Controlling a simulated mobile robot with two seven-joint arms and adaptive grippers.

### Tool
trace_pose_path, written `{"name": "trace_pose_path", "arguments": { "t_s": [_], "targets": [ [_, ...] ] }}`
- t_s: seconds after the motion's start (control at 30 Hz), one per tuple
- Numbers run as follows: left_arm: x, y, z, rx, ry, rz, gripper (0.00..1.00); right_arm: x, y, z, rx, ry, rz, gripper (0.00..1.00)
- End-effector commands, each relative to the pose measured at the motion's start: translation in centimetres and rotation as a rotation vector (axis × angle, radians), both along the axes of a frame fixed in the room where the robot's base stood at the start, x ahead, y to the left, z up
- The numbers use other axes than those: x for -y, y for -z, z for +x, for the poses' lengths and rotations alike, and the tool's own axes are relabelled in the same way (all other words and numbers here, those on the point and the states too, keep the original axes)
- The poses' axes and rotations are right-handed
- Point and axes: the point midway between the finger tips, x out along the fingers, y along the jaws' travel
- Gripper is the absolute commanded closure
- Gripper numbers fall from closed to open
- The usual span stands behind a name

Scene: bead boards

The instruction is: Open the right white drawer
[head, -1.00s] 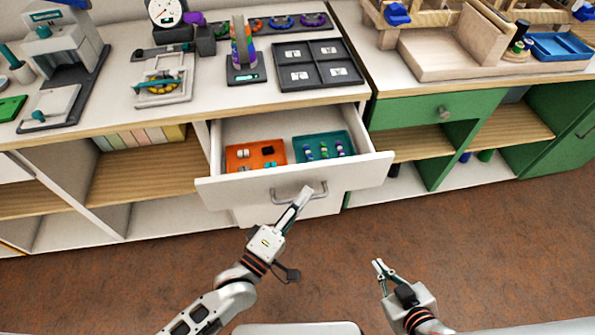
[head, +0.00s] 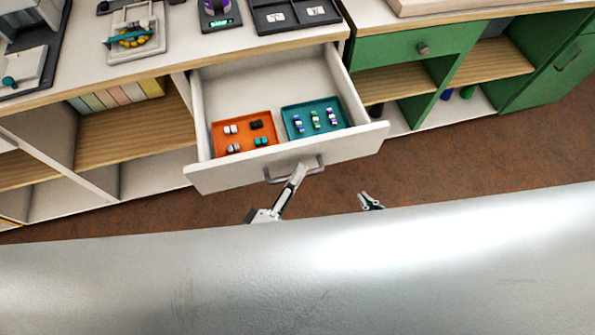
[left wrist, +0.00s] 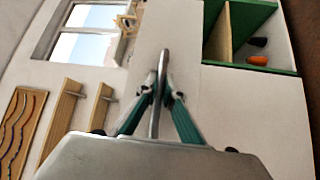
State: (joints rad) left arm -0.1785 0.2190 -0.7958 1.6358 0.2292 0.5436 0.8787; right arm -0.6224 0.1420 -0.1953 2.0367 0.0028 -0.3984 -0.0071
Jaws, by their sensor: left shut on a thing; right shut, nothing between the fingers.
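The white drawer (head: 230,176) stands pulled out from the white cabinet in the head view. Inside it are an orange tray (head: 222,133) and a teal tray (head: 296,107), each with small pieces. Its grey bar handle (head: 318,168) is on the front panel. My left gripper (head: 299,171) is shut on the handle; the left wrist view shows its fingers closed around the bar (left wrist: 158,100). My right gripper (head: 370,201) is shut and empty, to the right of the left one and apart from the drawer. A large grey surface hides most of both arms.
The worktop (head: 185,62) above carries dark trays and small devices. Open shelves (head: 130,135) lie to the left. A green cabinet (head: 410,45) with a closed drawer and knob stands to the right. Brown floor (head: 430,165) is free in front of it.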

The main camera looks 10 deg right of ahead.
Motion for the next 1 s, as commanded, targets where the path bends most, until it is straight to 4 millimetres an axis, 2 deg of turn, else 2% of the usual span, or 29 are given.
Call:
{"name": "trace_pose_path", "arguments": {
  "t_s": [0.03, 0.1, 0.13, 0.57, 1.0],
  "targets": [
    [-0.1, 0.1, 0.0, -0.001, 0.000, 0.001, 1.00, 0.0, 0.0, 0.0, -0.001, 0.000, 0.000, 1.00],
    [-0.1, 0.1, 0.0, -0.001, 0.000, 0.001, 0.77, 0.0, 0.0, 0.0, -0.001, 0.000, -0.001, 1.00],
    [-0.1, 0.1, 0.0, -0.001, 0.000, 0.001, 0.75, 0.0, 0.0, 0.0, -0.001, 0.000, -0.001, 1.00],
    [-0.4, 0.2, -0.6, -0.002, 0.001, 0.001, 0.75, 0.0, 0.2, -0.2, -0.005, -0.002, -0.002, 1.00],
    [-5.3, 1.4, -7.0, -0.004, 0.001, 0.002, 0.75, 0.0, 0.0, -0.1, -0.002, 0.000, -0.001, 1.00]
  ]
}}
